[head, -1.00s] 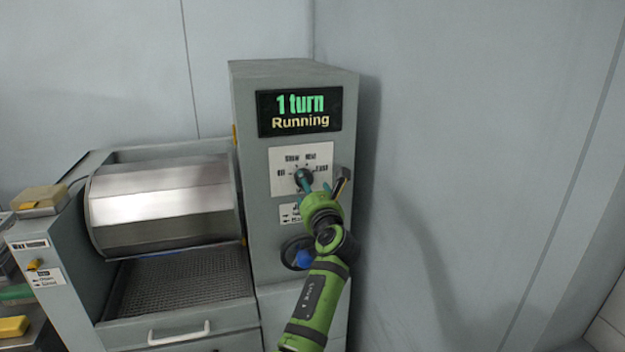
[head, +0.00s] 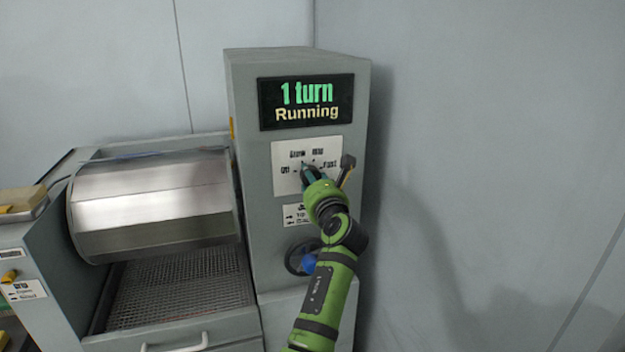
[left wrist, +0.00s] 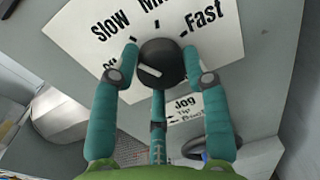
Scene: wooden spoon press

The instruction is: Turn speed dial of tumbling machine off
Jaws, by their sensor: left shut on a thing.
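The speed dial (left wrist: 160,62) is a round black knob with a white mark, on a white panel (left wrist: 75,45) with the words Slow, Med and Fast; another label at the left is partly hidden. The mark lies slantwise; I cannot tell which setting it points at. My left gripper (head: 307,176) is at this panel in the head view and largely covers the dial there. In the left wrist view its teal fingers (left wrist: 160,72) are shut on the dial, one on each side, with a third finger below. The display (head: 306,101) reads "1 turn Running". My right gripper is not in view.
A metal drum (head: 150,200) sits left of the control cabinet, above a mesh tray (head: 175,288). Below the dial are a Jog label (head: 297,215) and a dark handwheel (head: 297,257) with a blue knob. A bare wall (head: 470,120) stands to the right.

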